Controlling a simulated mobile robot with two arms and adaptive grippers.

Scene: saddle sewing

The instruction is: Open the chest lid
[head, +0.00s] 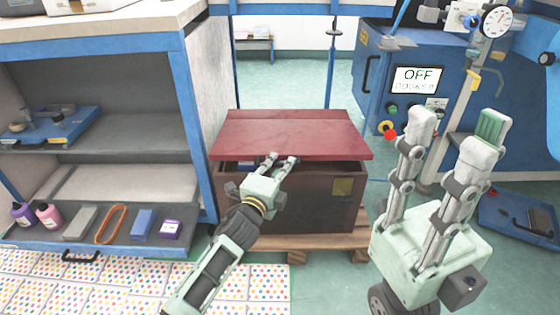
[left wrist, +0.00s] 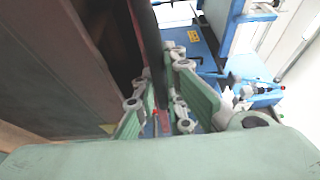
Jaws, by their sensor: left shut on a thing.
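The brown chest (head: 312,212) stands on a wooden pallet in the middle of the head view. Its dark red lid (head: 295,132) is slightly raised at the front, with a narrow dark gap below it. My left gripper (head: 281,158) is shut on the lid's front edge, left of the middle. In the left wrist view, the lid's edge (left wrist: 147,40) runs down between the fingers of my left gripper (left wrist: 160,118), beside the dark gap and the chest front (left wrist: 50,75). My right gripper (head: 458,122) is open and empty, pointing up to the right of the chest. Most of the chest's inside is hidden.
A blue-framed shelf (head: 188,130) with bottles and small items stands close on the left. A blue machine (head: 380,75) with an OFF display stands behind right. A blue tray (head: 515,218) lies far right. Green floor is clear behind the chest.

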